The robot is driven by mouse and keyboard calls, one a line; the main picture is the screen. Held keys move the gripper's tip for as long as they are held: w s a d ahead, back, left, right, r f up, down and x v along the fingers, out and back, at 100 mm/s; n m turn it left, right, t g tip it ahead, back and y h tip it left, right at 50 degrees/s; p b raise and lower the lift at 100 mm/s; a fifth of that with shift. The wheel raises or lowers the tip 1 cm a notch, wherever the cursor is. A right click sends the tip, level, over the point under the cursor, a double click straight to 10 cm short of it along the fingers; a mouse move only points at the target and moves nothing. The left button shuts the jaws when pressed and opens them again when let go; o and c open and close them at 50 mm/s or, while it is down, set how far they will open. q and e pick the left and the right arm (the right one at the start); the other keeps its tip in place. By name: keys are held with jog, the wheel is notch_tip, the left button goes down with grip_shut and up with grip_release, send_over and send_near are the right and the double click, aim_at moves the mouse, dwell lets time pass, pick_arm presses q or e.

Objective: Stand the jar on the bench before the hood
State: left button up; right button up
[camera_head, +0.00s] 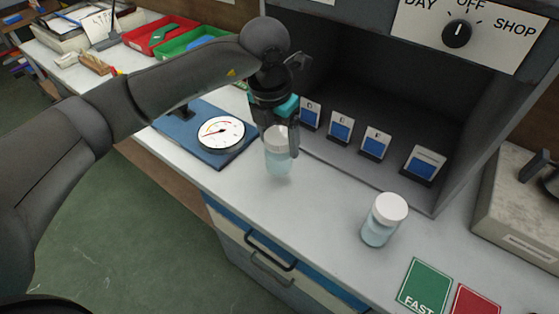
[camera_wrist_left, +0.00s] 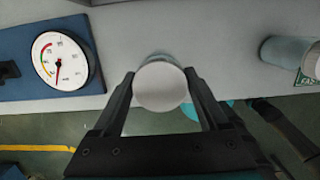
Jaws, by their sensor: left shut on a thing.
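A jar with a white lid and pale blue body (camera_head: 278,161) is between the fingers of my left gripper (camera_head: 280,138). The gripper is shut on it near the lid. The jar looks upright, at the bench (camera_head: 310,215) before the open front of the grey hood (camera_head: 438,190). I cannot tell whether its base touches the bench. In the left wrist view its white lid (camera_wrist_left: 160,86) shows between the two fingers. A second, similar jar (camera_head: 380,222) stands on the bench to the right. My right gripper is not in view.
A dial gauge (camera_head: 221,133) on a blue board lies left of the held jar. Several blue-and-white cards (camera_head: 340,127) stand inside the hood. Green (camera_head: 425,287) and red (camera_head: 475,301) cards lie at the front right. Red and green trays sit at the back left. Bench between the jars is clear.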

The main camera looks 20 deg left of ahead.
aim_at(279, 159)
pick_arm(q)
notch_tip(279, 159, down, 2)
jog(key=shift+f, duration=0.15)
notch_tip(279, 159, down, 3)
jog(key=shift+f+b, duration=0.2)
jog(key=shift+b, duration=0.25)
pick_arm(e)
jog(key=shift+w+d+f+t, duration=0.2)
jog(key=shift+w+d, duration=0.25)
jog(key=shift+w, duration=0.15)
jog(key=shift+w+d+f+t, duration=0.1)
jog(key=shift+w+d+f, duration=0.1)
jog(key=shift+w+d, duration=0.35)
pick_arm(q)
jog(key=shift+f, duration=0.2)
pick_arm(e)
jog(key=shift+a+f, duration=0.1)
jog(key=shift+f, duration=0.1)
pick_arm(q)
jog(key=o, duration=1.4)
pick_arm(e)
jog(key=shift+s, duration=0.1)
pick_arm(q)
jog(key=shift+r, duration=0.15)
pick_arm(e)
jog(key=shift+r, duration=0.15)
